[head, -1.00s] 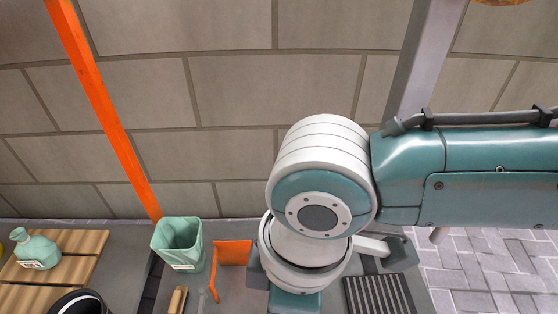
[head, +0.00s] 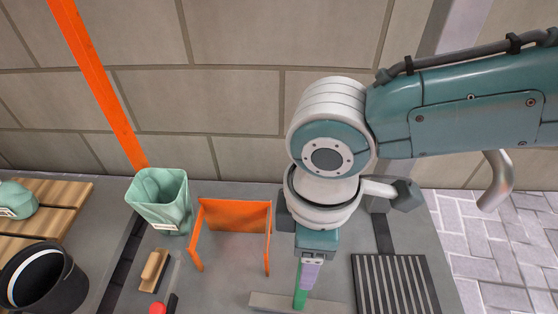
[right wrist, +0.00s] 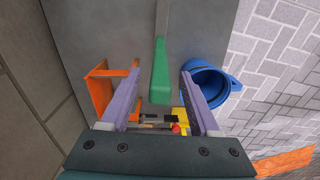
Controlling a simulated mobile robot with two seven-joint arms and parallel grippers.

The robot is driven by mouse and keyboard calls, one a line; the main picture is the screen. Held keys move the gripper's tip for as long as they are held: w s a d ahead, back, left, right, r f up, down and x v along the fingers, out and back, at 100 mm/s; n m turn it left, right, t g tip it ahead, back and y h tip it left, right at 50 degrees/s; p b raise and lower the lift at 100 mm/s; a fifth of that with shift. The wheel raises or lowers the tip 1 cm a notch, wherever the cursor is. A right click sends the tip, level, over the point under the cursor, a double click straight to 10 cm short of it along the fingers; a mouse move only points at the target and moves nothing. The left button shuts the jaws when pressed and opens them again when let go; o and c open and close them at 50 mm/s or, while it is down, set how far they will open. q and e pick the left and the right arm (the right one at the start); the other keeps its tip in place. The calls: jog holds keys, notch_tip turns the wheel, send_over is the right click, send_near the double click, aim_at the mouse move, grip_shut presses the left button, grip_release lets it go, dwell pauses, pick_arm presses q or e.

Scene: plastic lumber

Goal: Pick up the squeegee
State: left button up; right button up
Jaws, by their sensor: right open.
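The squeegee's green handle (head: 300,296) shows near the bottom edge of the head view, with a flat grey bar beside it. The green handle also shows in the right wrist view (right wrist: 160,78), with a grey shaft running up from it. My right gripper (right wrist: 162,74) is open, its two lilac fingers on either side of the handle with gaps visible. In the head view my right gripper (head: 309,280) points down over the handle and partly hides it. Whether the fingers are at handle height is unclear. My left gripper is not in view.
An orange stand (head: 232,215) is left of my right gripper, with a green bin (head: 160,197), a brush (head: 154,270) and a black bucket (head: 62,280) further left. A slatted grate (head: 393,284) lies to the right. A blue bucket (right wrist: 207,82) shows in the right wrist view.

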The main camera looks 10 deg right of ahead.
notch_tip(320, 180, down, 2)
jog(key=shift+f+b, duration=0.25)
jog(key=shift+b, duration=0.2)
jog(key=shift+c, duration=0.4)
grip_shut()
dwell(0.6)
